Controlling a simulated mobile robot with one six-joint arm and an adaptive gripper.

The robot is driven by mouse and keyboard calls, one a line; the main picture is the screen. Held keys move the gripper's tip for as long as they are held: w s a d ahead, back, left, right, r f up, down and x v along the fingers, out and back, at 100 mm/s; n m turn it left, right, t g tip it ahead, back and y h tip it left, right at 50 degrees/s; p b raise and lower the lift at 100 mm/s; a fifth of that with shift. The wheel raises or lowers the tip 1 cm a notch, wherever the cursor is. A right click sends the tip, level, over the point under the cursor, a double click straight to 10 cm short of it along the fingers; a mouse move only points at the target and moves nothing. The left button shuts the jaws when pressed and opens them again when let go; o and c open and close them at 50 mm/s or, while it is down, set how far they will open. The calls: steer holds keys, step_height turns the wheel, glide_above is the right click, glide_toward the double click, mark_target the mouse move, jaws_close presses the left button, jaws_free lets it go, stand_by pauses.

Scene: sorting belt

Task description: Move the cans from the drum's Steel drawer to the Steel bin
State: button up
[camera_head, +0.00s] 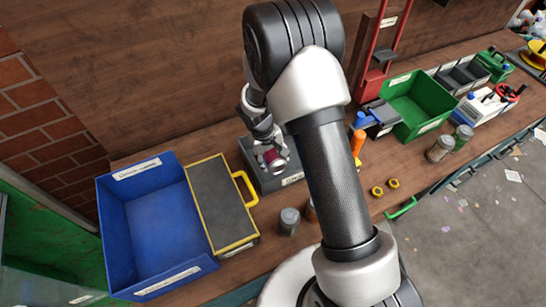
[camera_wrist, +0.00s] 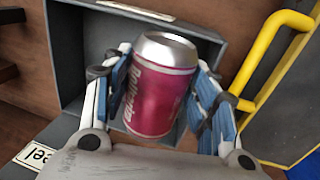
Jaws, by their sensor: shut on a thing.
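A magenta-red can (camera_wrist: 157,88) with a silver top is between the two blue-padded fingers of my gripper (camera_wrist: 165,75), which is shut on it. The can is tilted over a grey open-topped bin (camera_wrist: 68,45), whose partly cut-off label ends in "eel". In the head view the can (camera_head: 271,157) and my gripper (camera_head: 268,152) are over the same grey bin (camera_head: 291,180), partly hidden by my wrist. From these views I cannot tell whether the can touches the bin floor. No other can shows inside the bin, and no drum drawer can be made out.
A grey case (camera_head: 221,205) with a yellow handle and a blue bin (camera_head: 150,215) stand left of the grey bin. A small tin (camera_head: 289,222) stands in front. Beyond my arm are a green bin (camera_head: 415,103), two jars (camera_head: 440,148) and yellow nuts (camera_head: 385,187).

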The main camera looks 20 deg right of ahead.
steer(key=shift+f+b, duration=0.55)
steer(key=shift+b, duration=0.1)
steer(key=o, duration=0.8)
steer(key=shift+o, duration=0.2)
steer(key=shift+r, duration=0.1)
